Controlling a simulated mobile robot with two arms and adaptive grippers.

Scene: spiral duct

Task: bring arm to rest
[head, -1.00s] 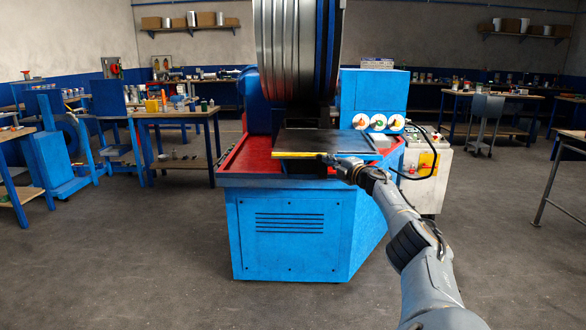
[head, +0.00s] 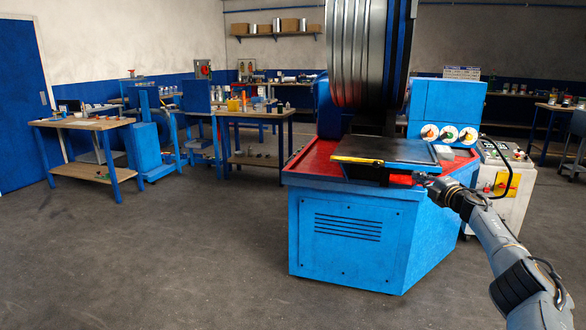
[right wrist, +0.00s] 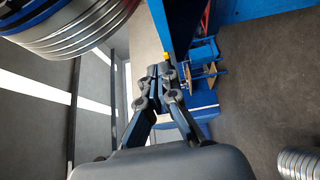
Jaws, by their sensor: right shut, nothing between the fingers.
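My right arm comes in from the right in the head view, stretched toward the blue machine (head: 352,235). Its gripper (head: 418,180) is at the front right of the machine's dark plate with a yellow front edge (head: 358,160), with a gap between them in the picture. In the right wrist view the fingers (right wrist: 165,72) are closed together and hold nothing. A large ribbed metal spiral duct (head: 355,50) stands above the plate; it also shows at the upper left of the right wrist view (right wrist: 75,30). My left gripper is not in view.
A control box (head: 508,190) on the floor stands close behind my right arm. Workbenches (head: 85,123) with tools line the left and back. Another ribbed metal piece (right wrist: 298,163) shows at the wrist view's lower right. The floor (head: 150,260) at front left is clear.

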